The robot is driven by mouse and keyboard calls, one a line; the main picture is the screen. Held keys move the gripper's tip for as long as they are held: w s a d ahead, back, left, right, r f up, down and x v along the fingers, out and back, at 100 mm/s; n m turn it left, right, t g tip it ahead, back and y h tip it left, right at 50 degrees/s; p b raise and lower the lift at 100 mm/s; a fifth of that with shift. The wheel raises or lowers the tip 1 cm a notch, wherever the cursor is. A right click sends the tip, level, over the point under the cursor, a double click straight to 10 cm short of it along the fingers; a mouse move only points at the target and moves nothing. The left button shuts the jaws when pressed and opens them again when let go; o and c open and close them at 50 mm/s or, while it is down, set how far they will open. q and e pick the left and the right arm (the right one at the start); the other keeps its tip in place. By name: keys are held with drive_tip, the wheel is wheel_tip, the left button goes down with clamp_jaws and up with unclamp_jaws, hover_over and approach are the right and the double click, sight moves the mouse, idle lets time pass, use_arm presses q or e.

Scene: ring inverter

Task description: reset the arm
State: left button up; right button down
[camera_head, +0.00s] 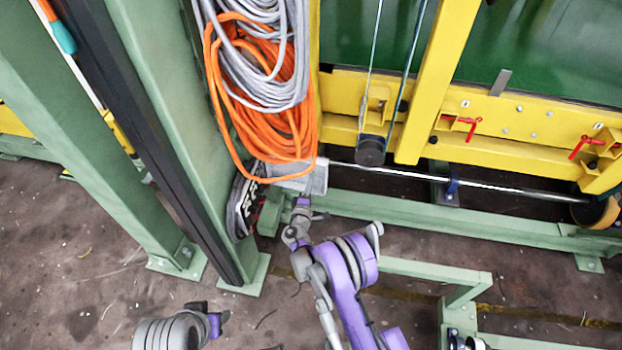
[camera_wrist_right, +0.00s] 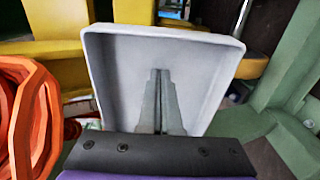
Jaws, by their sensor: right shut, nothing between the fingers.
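My right gripper (camera_head: 303,202) is at the lower middle of the head view, at the end of my purple and grey arm. It is close to a light grey box-like part (camera_head: 316,180) below the hanging cables. In the right wrist view my right gripper's fingers (camera_wrist_right: 160,72) are together with nothing between them. They point into the open, shallow hollow of the light grey part (camera_wrist_right: 100,62). I cannot tell whether they touch it. My left gripper is not in view; a grey and purple piece of my left arm shows at the bottom left.
Orange cable (camera_head: 224,105) and grey cable (camera_head: 270,60) hang in coils just above. A green post (camera_head: 170,100) stands to the left. A yellow frame (camera_head: 520,115) with red levers (camera_head: 470,127) is to the right. A metal rod (camera_head: 450,180) and green beams (camera_head: 440,215) run across low down.

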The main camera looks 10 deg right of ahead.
drive_tip(key=p+v, duration=0.1)
drive_tip(key=v, duration=0.9)
drive_tip(key=d+r+m+g+h, duration=0.2)
drive_tip(key=d+r+m+g, duration=0.2)
drive_tip(key=d+r, duration=0.45)
drive_tip(key=s+d+r+m+g, duration=0.4)
drive_tip(key=s+d+r, duration=0.3)
drive_tip(key=r, duration=0.1)
drive_tip(key=s+a+r+m+g+y, duration=0.1)
drive_tip(key=s+m+g+y, duration=0.2)
drive_tip(key=s, duration=1.2)
drive_tip(key=s+a+r+m+g+y, duration=0.25)
drive_tip(key=s+y, duration=0.25)
drive_tip(key=s, duration=1)
use_arm(q)
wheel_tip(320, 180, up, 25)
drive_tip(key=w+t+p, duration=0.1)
drive_tip(key=p, duration=2)
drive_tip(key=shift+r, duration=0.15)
use_arm(e)
wheel_tip(320, 180, up, 23)
drive_tip(key=w+t, duration=0.1)
drive_tip(key=shift+w+d+m+t, duration=0.35)
drive_tip(key=shift+d+m, duration=0.1)
drive_tip(key=shift+d, duration=0.05)
drive_tip(key=shift+s+r, duration=0.1)
